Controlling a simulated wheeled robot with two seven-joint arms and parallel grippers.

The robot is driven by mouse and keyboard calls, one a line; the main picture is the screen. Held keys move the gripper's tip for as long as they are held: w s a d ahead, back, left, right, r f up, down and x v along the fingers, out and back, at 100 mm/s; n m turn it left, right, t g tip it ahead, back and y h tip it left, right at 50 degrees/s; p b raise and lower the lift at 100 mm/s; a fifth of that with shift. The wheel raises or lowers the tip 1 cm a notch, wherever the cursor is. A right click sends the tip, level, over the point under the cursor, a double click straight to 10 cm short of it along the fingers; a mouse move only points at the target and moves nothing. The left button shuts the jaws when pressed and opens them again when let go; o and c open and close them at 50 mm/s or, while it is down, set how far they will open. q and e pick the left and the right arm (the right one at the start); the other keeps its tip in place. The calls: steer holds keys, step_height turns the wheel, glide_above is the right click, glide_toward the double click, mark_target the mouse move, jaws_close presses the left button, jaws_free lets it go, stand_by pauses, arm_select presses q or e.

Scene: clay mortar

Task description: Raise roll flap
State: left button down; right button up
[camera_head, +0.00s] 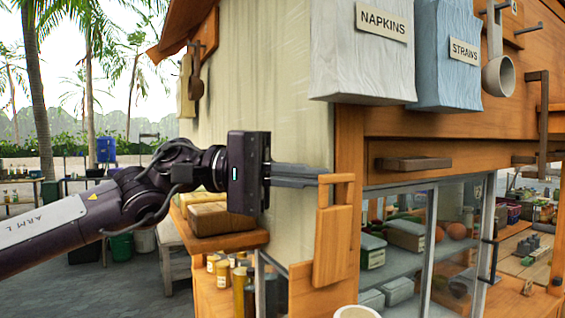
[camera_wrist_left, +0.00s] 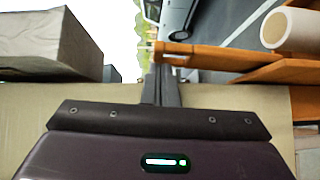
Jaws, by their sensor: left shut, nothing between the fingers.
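A beige canvas flap (camera_head: 275,75) hangs down the side of the wooden stall, and I take it to be the roll flap. A beige surface (camera_wrist_left: 25,110) also shows in the left wrist view. My left gripper (camera_head: 322,175) is in front of the flap, pointing right, with its fingers together and nothing between them. Its tips are close to a hanging wooden board (camera_head: 333,240) with a loop handle at the stall's corner post; I cannot tell if they touch. In the left wrist view the shut fingers (camera_wrist_left: 160,70) reach towards an orange wooden piece (camera_wrist_left: 200,52).
A napkins box (camera_head: 360,60) and a straws box (camera_head: 445,70) hang on the stall front. Below are a drawer handle (camera_head: 413,163) and a glass case (camera_head: 400,235). A side shelf (camera_head: 225,240) holds packages, with jars underneath.

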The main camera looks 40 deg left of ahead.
stand_by(0.3)
arm_select(q)
steer(key=shift+s+d+m+y+b, duration=0.25)
steer(key=shift+d+m+y+b, duration=0.15)
steer(key=shift+d+b, duration=0.5)
steer(key=shift+a, duration=0.2)
